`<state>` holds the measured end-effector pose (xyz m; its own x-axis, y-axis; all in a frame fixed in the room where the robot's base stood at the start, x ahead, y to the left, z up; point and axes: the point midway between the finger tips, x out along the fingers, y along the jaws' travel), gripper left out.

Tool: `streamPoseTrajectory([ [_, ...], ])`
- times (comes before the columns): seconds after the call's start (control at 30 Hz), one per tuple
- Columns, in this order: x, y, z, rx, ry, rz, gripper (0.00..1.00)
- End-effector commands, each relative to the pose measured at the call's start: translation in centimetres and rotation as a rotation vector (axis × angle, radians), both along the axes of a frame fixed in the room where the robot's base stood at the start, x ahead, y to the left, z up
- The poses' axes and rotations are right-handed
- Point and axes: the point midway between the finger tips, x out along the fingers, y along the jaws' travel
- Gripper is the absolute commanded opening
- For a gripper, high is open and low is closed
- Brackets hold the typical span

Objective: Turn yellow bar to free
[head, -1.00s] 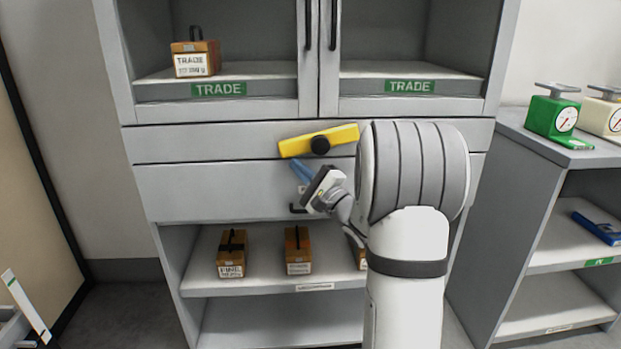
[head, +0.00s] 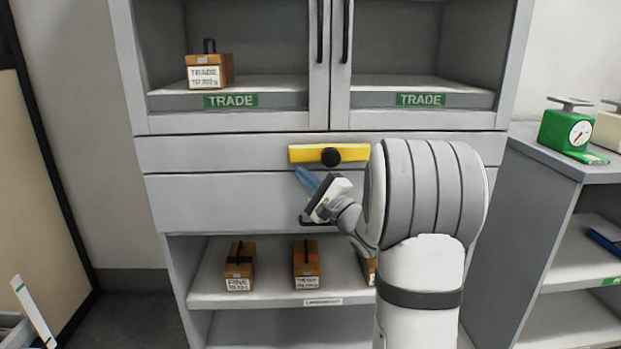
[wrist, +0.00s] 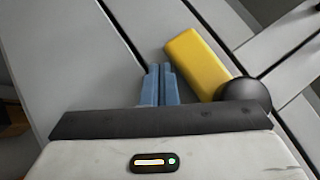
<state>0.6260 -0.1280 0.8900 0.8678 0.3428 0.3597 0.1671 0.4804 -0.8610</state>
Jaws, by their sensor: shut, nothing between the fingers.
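The yellow bar (head: 352,153) is mounted by a round black knob (head: 330,157) on the grey cabinet's upper drawer front. In the head view it lies level. My gripper (head: 303,175) is just below the bar's left half, its blue fingers together and empty. In the wrist view the bar (wrist: 196,62) and knob (wrist: 246,95) are to the right of the fingertips (wrist: 160,68). A small gap seems to show between fingers and bar; I cannot tell if they touch. The bar's far right end is close to or behind my arm.
Wooden boxes (head: 240,266) stand on the open shelf below. Glass-fronted compartments marked TRADE (head: 231,101) are above. A green scale (head: 567,128) stands on the right-hand unit.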

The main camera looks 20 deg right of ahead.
Motion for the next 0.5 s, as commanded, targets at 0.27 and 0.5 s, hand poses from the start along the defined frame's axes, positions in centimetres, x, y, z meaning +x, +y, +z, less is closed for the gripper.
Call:
streamPoseTrajectory([
  [0.27,-0.1,0.0,-2.2,0.0,0.0,0.001,0.0],
  [0.5,-0.9,0.2,-5.0,0.003,0.005,0.0,0.0],
])
